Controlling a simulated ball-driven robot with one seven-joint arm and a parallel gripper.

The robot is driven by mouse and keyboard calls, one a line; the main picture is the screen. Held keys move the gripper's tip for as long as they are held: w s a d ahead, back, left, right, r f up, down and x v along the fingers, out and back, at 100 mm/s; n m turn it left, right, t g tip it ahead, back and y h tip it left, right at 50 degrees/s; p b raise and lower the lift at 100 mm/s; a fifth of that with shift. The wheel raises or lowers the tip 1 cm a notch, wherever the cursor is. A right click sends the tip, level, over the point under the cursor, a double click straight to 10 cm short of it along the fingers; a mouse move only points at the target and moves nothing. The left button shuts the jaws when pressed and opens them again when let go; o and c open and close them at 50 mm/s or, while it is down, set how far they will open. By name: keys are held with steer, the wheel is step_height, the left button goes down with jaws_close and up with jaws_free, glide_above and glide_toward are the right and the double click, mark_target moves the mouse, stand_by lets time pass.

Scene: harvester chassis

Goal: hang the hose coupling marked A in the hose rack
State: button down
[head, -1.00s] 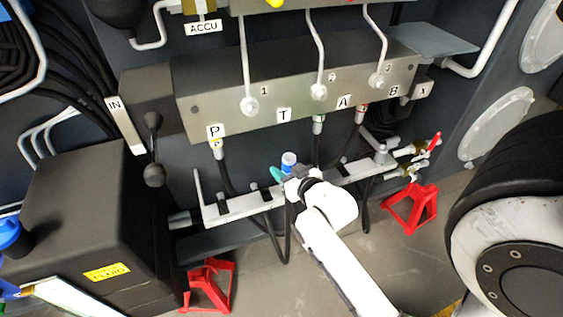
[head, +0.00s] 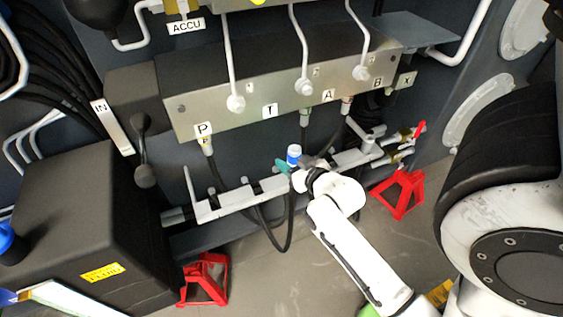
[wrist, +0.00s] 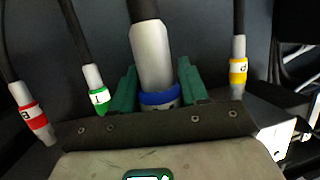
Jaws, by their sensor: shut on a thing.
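A grey coupling with a blue band (wrist: 158,98) is held between the green fingers of my gripper (wrist: 155,92). Its black hose runs up in the wrist view; the mark on the band is too unclear to read. In the head view its blue and white end (head: 293,153) stands up beside my gripper's teal finger (head: 284,167). My gripper is just in front of the long pale rack rail (head: 208,211), near its middle, and hides part of it. I cannot tell whether the coupling touches the rack.
Couplings with red (wrist: 27,112), green (wrist: 97,97) and yellow (wrist: 238,68) bands flank the held one. Above the rack is the grey valve block (head: 235,105) with levers. A black tank (head: 75,210), red stands (head: 205,280) and a large wheel (head: 500,150) stand around.

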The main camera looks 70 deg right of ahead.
steer(key=shift+s+d, duration=1.55)
steer(key=shift+s, duration=0.25)
step_height(320, 180, down, 2)
steer(key=shift+f+b, duration=0.1)
steer(key=shift+b, duration=0.6)
steer(key=w+d, duration=0.4)
steer(key=shift+d, duration=0.25)
steer(key=shift+f, duration=0.25)
steer(key=shift+f+b, duration=0.3)
steer(key=shift+b, duration=0.05)
